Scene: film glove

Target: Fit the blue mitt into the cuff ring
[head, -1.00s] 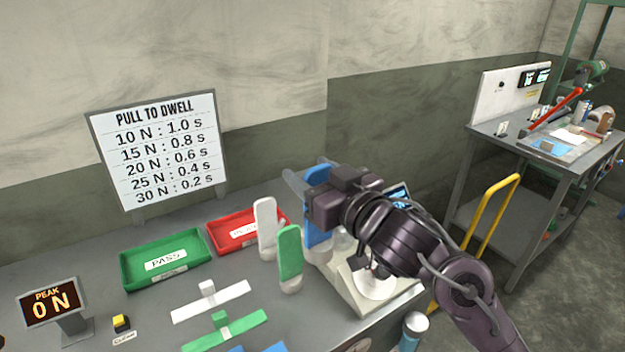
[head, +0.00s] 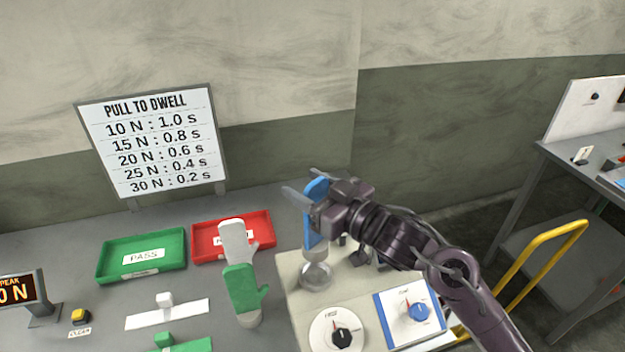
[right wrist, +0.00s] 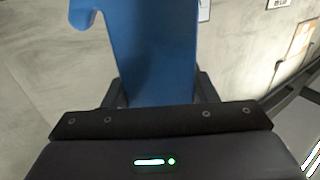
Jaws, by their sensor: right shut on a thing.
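The blue mitt (head: 314,228) is upright in my right gripper (head: 306,196), which is shut on it in the head view. Its pale cuff end points down. It stands over a clear round ring (head: 316,276) on the light machine top, which I take for the cuff ring. Whether the cuff touches the ring or hangs just above it, I cannot tell. In the right wrist view the mitt (right wrist: 152,55) rises between the jaws, with its thumb at the upper left. The ring is not seen there. My left gripper is not in view.
A white mitt (head: 236,240) and a green mitt (head: 241,288) stand left of the machine (head: 292,300). Behind them are a green PASS tray (head: 140,276) and a red tray (head: 207,256).

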